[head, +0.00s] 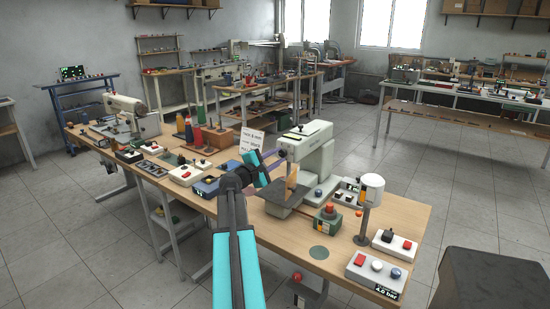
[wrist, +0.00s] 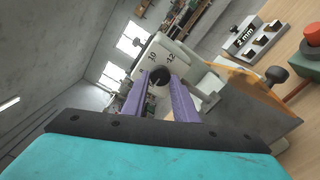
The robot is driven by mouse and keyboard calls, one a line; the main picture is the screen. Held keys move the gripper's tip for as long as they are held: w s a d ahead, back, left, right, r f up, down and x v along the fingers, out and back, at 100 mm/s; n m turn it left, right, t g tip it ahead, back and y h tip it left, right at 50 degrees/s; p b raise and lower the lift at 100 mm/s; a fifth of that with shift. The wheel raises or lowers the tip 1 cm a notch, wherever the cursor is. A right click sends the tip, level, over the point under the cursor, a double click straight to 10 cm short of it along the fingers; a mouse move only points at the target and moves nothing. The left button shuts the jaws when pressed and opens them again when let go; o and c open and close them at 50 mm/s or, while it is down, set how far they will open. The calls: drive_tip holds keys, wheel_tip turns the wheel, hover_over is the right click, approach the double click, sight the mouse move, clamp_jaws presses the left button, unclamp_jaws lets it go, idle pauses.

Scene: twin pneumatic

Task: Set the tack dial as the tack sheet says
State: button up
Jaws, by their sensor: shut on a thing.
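The tack dial is a black round knob (wrist: 159,76) on the white sewing machine (head: 318,158), with the numbers 10 and 12 above it in the wrist view. My gripper (wrist: 162,88) has its two purple fingers on either side of the knob and is shut on it. In the head view my gripper (head: 281,156) reaches the left end of the machine, and the knob is hidden there. The dial's pointer cannot be made out. The tack sheet (head: 252,140) is a white card standing behind my gripper; its small print is not clearly legible.
An orange guard (head: 291,181) stands close right of my gripper. A box with a "2 mm" display (wrist: 243,38) lies beyond. A red button (head: 330,208), a post with a white cylinder (head: 372,187) and a "4.0 bar" box (head: 376,273) stand on the table's right.

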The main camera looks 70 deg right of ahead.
drive_tip(key=shift+w+d+r, duration=0.1)
drive_tip(key=shift+w+r, duration=0.05)
drive_tip(key=shift+r, duration=0.1)
drive_tip(key=o, duration=1)
drive_tip(key=shift+c, duration=0.2)
drive_tip(key=shift+o, duration=0.6)
drive_tip(key=shift+f, duration=0.15)
drive_tip(key=shift+a+f, duration=0.1)
drive_tip(key=shift+a, duration=0.85)
drive_tip(key=b+v, duration=0.2)
drive_tip(key=v, duration=1)
drive_tip(key=shift+w, duration=0.15)
